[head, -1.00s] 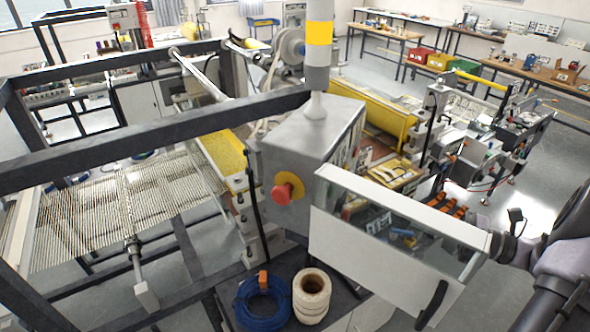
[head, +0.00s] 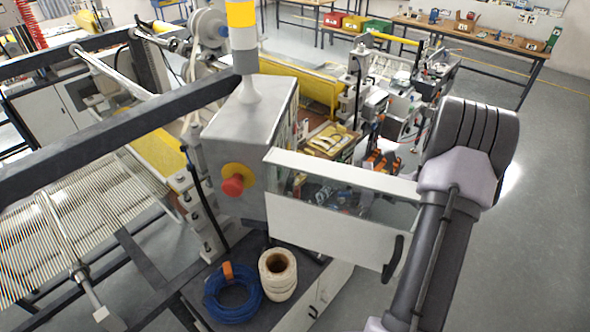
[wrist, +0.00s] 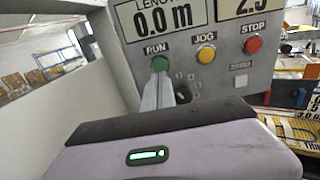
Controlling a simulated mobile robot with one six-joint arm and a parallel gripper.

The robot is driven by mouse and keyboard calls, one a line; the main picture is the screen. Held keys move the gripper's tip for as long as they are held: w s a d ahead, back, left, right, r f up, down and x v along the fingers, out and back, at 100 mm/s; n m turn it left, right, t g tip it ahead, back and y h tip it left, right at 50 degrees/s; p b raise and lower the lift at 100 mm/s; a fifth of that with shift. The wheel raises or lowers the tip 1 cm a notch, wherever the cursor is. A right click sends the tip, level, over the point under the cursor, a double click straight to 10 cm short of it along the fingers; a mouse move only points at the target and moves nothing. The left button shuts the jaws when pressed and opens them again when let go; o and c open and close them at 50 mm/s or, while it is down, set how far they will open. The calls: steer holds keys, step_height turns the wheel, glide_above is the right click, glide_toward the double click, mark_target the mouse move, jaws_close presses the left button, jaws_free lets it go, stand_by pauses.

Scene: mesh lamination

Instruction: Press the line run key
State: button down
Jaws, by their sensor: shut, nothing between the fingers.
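In the wrist view the green RUN key (wrist: 160,63) sits on a grey control panel (wrist: 225,75), under a display reading 0.0 m. My gripper (wrist: 160,78) is shut and empty. Its fingertips show just below the green key and overlap its lower edge; I cannot tell whether they touch it. The yellow JOG key (wrist: 205,54) and the red STOP key (wrist: 253,45) are to the right. A black knob (wrist: 183,94) is just right of the fingers. In the head view my gripper and the panel face are hidden.
In the head view a grey cabinet (head: 245,150) carries a red emergency stop (head: 232,185) and a signal lamp (head: 241,35). A blue cable coil (head: 232,295) and a white roll (head: 278,274) lie below. Open floor (head: 540,200) is at right.

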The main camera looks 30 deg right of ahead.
steer(key=p+x, duration=0.1)
steer(key=x, duration=0.5)
